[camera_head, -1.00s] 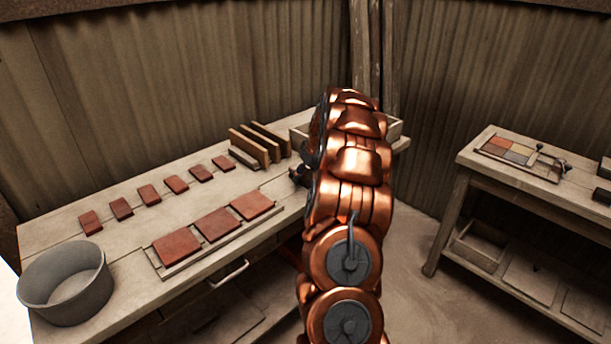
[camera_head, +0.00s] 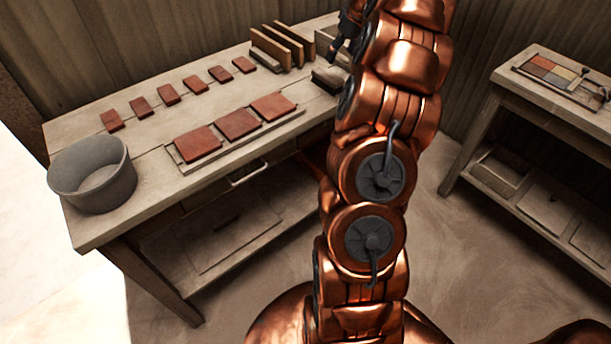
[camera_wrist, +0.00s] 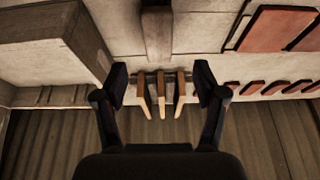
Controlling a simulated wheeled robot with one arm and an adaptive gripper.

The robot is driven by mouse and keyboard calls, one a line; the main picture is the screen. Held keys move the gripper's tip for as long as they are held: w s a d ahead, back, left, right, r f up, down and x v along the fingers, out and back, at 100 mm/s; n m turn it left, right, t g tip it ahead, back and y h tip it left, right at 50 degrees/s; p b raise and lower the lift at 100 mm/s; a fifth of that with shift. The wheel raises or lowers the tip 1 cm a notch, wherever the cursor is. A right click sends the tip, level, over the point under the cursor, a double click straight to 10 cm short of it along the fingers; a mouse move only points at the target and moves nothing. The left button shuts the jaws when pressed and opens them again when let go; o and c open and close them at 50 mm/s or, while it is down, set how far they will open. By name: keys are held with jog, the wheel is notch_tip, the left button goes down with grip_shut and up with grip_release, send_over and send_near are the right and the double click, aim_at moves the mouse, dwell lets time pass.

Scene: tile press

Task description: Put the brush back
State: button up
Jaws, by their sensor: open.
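A dark, block-like object that looks like the brush (camera_head: 330,79) lies on the workbench (camera_head: 75,130) near its front right edge, right of the tile tray. In the wrist view a brownish block (camera_wrist: 157,35), likely the same brush, shows beyond my fingers, roughly in line with the gap between them. My gripper (camera_wrist: 160,85) is open and empty. In the head view it is small and partly hidden by my arm, above the back right of the bench. Any bristles are too small to make out.
Three upright wooden boards (camera_head: 278,47) stand at the bench back, left of an open box (camera_head: 327,42). A tray (camera_head: 240,143) holds three red tiles; several smaller tiles lie behind. A grey bucket (camera_head: 92,180) stands front left. A side table (camera_head: 520,90) stands right.

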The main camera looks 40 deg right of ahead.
jog(key=a+r+n+g+y, duration=0.1)
jog(key=a+r, duration=0.1)
jog(key=a, duration=1.6)
jog(key=s+a+g, duration=0.1)
jog(key=s+a, duration=0.3)
jog(key=a, duration=0.3)
jog(key=s+a+g, duration=0.1)
jog(key=s+a, duration=0.3)
jog(key=a, duration=0.3)
jog(key=s+a+f+g, duration=0.1)
jog(key=s+a, duration=0.3)
jog(key=s, duration=0.4)
jog(key=s+a+f+g, duration=0.1)
jog(key=s+a+f, duration=0.2)
jog(key=s, duration=0.6)
jog(key=s+a+f+g+h, duration=0.1)
jog(key=s+a+f, duration=0.2)
jog(key=s, duration=0.6)
jog(key=shift+a+m, duration=0.4)
jog(key=shift+a, duration=0.45)
notch_tip(320, 180, up, 6)
jog(key=p, duration=0.6)
jog(key=shift+r+p, duration=0.2)
jog(key=shift+p, duration=0.1)
